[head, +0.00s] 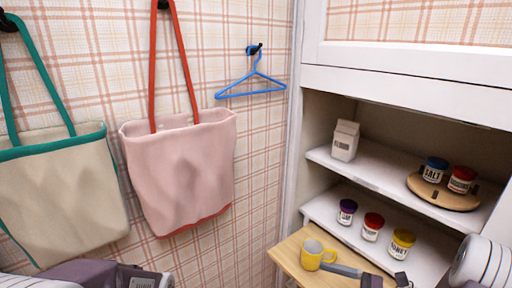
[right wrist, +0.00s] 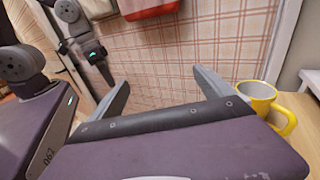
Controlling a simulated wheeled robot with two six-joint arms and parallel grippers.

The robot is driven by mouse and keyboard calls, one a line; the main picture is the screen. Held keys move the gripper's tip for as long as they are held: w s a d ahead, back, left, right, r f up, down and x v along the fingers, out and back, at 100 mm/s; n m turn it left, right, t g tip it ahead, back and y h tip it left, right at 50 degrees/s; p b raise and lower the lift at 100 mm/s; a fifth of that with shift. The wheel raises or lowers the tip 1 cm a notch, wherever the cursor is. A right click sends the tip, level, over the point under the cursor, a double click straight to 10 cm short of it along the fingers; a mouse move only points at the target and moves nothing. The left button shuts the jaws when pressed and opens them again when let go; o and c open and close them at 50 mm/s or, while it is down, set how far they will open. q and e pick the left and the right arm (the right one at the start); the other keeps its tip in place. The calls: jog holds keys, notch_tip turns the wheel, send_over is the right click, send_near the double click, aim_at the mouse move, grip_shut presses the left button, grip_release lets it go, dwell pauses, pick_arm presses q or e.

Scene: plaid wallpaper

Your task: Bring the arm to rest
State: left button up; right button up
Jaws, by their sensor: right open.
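My right gripper shows in the right wrist view (right wrist: 160,85), its two grey fingers spread wide with nothing between them. The mug stands upright on a light wooden surface (head: 287,258). In the right wrist view the mug (right wrist: 258,92) is beside the right finger, outside the jaws; I cannot tell if they touch. Part of my left arm shows at the bottom left of the head view, but no left fingers show.
A shelf unit (head: 385,176) at the right holds a white carton (head: 345,140), several jars and a round wooden stand (head: 430,193). Beige (head: 65,190) and pink (head: 185,170) bags and a blue hanger (head: 252,82) hang on the plaid wall.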

jog(key=s+a+f+n+g+h+b, duration=0.2)
jog(key=s+f+n+g+h, duration=0.1)
jog(key=s+f+n+g, duration=0.3)
jog(key=s+a+f+n+g+h+b, duration=0.3)
jog(key=s+f+n+g+h, duration=0.15)
jog(key=f, duration=0.25)
pick_arm(q)
notch_tip(320, 180, down, 10)
jog(key=w+b, duration=0.1)
jog(key=b, duration=0.3)
pick_arm(e)
jog(key=w+d+f+n+t+h, duration=0.2)
jog(key=d+f+n+t+h, duration=0.3)
jog(key=n+h, duration=0.4)
pick_arm(q)
notch_tip(320, 180, up, 14)
jog(key=p, duration=1.4)
jog(key=shift+w+d+r, duration=0.2)
jog(key=shift+d, duration=0.1)
pick_arm(e)
notch_tip(320, 180, up, 14)
jog(key=w+n+y, duration=0.1)
jog(key=n, duration=0.1)
jog(key=shift+w+d+f+n, duration=0.25)
jog(key=shift+d+n, duration=0.1)
jog(key=shift+d, duration=0.1)
